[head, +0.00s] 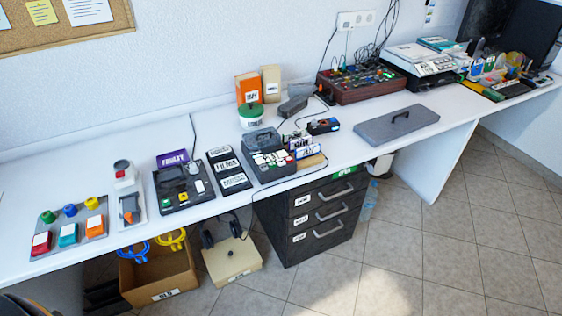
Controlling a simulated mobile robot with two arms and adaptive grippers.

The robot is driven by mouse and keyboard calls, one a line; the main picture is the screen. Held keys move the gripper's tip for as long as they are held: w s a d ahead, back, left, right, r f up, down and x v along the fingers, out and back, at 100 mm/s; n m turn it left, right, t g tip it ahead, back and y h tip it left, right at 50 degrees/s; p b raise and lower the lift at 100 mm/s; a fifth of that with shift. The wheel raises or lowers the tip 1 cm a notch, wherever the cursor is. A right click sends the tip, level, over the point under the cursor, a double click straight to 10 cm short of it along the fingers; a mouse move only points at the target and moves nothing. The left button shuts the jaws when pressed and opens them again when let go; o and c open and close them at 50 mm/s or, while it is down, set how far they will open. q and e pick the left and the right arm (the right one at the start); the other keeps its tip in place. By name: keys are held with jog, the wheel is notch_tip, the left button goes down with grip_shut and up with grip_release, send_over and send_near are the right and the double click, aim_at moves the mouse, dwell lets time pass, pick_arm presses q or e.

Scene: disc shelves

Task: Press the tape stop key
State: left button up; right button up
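A grey device (270,158) with a dark handled top and several small white, red and green keys sits on the white desk, left of centre. It could be the tape machine, but its key labels are too small to read, so I cannot tell which key is stop. Neither of my grippers is in view.
On the white desk (345,150), a panel of coloured buttons (70,228) lies at left. An orange box (249,88) and a green-lidded tub (251,115) stand behind the grey device. Black drawers (320,228) stand below.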

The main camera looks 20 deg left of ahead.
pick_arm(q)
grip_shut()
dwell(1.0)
